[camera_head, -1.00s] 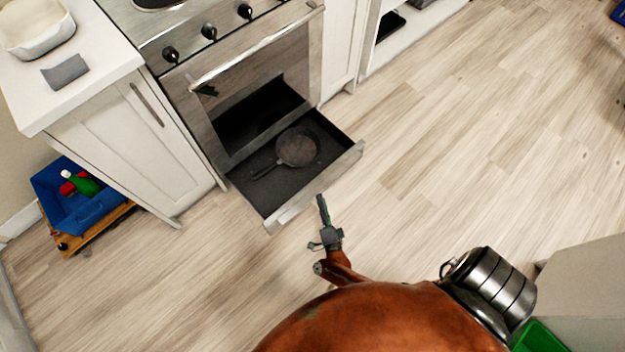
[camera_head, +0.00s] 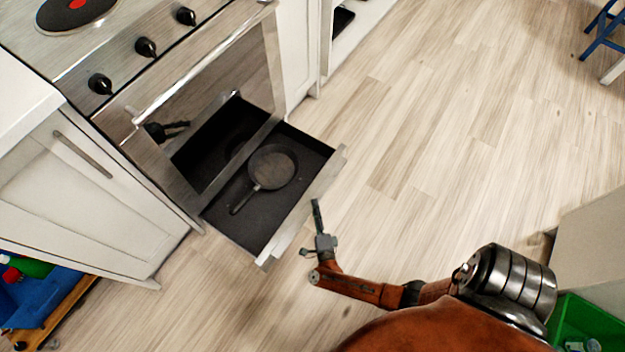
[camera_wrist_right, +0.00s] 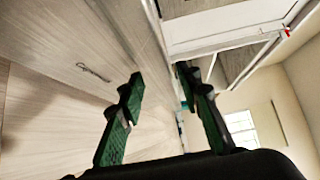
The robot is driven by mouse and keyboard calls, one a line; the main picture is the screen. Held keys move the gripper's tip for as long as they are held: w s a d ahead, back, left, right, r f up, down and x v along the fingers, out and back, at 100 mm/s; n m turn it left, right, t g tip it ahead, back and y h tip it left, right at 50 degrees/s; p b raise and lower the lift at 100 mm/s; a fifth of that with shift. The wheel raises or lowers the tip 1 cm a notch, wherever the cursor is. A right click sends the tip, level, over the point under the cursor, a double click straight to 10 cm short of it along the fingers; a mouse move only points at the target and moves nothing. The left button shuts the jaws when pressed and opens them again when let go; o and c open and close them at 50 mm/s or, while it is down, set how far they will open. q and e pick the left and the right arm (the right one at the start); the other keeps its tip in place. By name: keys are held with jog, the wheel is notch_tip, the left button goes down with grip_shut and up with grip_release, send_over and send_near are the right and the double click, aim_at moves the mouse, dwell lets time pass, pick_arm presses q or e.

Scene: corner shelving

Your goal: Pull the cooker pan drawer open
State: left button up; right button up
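The cooker pan drawer (camera_head: 265,218) stands pulled out below the oven in the head view, its dark inside showing. A dark frying pan (camera_head: 273,166) lies in it, handle toward the lower left. My right gripper (camera_head: 317,217) is just outside the drawer's metal front (camera_head: 304,208), at its middle. In the right wrist view the two green-padded fingers of my right gripper (camera_wrist_right: 163,100) are apart, with a gap between them and nothing clearly held. Whether a finger touches the drawer front cannot be told. My left gripper is not in view.
The oven door (camera_head: 215,100) above the drawer is shut. A white cabinet (camera_head: 80,200) stands to the left, with a blue bin (camera_head: 45,300) below. A green crate (camera_head: 585,325) is at the lower right. The wooden floor (camera_head: 440,130) to the right is clear.

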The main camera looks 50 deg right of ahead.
jog(key=shift+w+d, duration=0.25)
jog(key=shift+w, duration=0.1)
jog(key=shift+c, duration=0.3)
jog(key=c, duration=0.8)
grip_shut()
jog(key=shift+s, duration=0.1)
